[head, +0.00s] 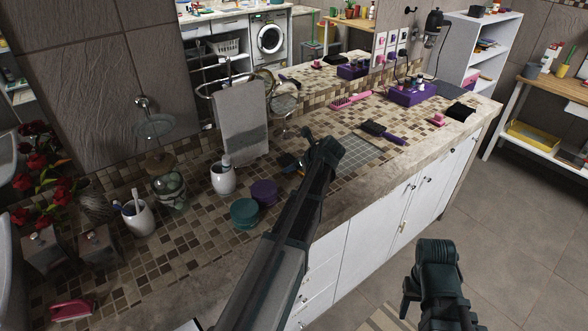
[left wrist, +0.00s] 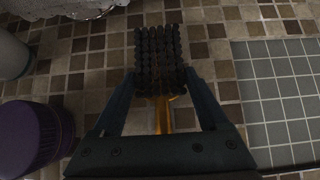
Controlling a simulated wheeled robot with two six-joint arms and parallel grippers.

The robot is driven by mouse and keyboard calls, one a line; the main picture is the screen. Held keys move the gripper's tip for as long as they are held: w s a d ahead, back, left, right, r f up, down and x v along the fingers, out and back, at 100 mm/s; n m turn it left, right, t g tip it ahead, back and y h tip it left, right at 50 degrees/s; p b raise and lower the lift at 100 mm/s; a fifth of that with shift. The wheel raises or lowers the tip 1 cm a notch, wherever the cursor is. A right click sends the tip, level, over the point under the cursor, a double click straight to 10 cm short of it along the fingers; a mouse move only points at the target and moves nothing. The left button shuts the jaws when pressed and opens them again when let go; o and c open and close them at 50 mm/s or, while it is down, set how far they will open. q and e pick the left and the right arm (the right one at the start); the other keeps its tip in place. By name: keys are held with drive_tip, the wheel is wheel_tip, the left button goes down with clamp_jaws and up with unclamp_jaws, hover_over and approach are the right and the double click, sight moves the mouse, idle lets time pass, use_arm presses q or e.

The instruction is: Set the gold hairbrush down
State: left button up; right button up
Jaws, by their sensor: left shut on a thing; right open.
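The gold hairbrush shows in the left wrist view as a gold handle (left wrist: 162,115) with a head of dark bristles (left wrist: 158,58). My left gripper (left wrist: 160,92) is shut on the handle, with the bristled head past the fingertips. Brown mosaic tiles of the counter lie below it; I cannot tell whether the brush touches them. In the head view my left gripper (head: 310,160) is over the counter, and my own arm hides most of the brush. My right gripper (head: 437,262) is open and empty, in front of the counter above the floor.
A grey tile mat (head: 355,157) lies just right of the left gripper, with a dark purple-handled brush (head: 383,132) at its far edge. Purple (head: 264,191) and teal (head: 244,213) round containers stand to the left. A towel (head: 241,120) hangs behind.

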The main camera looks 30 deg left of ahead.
use_arm(q)
drive_tip(key=c, duration=0.4)
drive_tip(key=shift+o, duration=0.2)
drive_tip(key=shift+r, duration=0.15)
wheel_tip(320, 180, up, 10)
drive_tip(key=p, duration=1)
